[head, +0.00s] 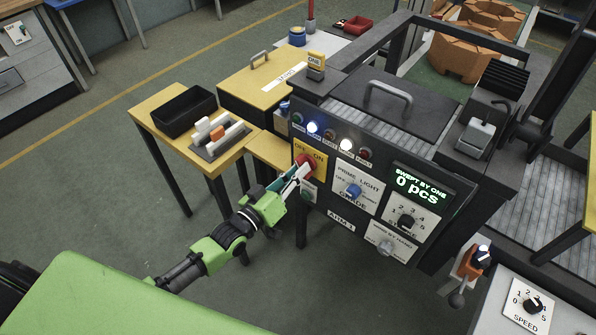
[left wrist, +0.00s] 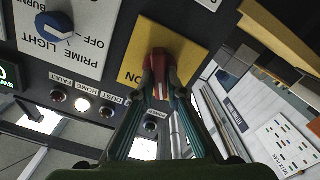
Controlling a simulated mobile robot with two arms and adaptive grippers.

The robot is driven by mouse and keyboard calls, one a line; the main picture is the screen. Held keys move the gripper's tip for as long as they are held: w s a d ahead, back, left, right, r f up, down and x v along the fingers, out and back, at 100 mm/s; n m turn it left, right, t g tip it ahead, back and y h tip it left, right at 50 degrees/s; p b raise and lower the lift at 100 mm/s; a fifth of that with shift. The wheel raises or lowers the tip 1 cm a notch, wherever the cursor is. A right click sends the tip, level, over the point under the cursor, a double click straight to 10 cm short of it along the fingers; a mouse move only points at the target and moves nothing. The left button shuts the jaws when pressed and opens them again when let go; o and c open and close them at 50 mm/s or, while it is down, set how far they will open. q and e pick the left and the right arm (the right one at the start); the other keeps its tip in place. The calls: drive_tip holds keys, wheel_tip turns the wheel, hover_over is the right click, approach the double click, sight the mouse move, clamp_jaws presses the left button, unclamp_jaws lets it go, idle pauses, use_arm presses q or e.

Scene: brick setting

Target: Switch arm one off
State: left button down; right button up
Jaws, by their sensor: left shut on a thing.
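The arm panel (head: 342,222), marked ARM 1, is dark and faces me in the head view. At its left is a yellow switch plate (head: 299,148) lettered OFF and ON, with a red knob (head: 306,161). My left gripper (head: 303,173) reaches it from the lower left and is shut on the red knob. In the left wrist view the red knob (left wrist: 168,45) sits between the two fingertips, in front of the yellow plate (left wrist: 197,44). My right gripper is not in view.
A blue PRIME LIGHT knob (head: 353,190) sits right of the switch. Indicator lamps run above it, one lit white (head: 347,144). A display (head: 418,187) reads 0 pcs. A yellow side table (head: 148,122) holds a black tray (head: 183,110). Floor at lower centre is clear.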

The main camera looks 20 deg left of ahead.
use_arm(q)
drive_tip(key=shift+n, duration=1.4)
drive_tip(key=c, duration=2)
unclamp_jaws()
drive_tip(key=shift+c, duration=0.2)
drive_tip(key=v, duration=1.2)
drive_tip(key=shift+a, duration=0.1)
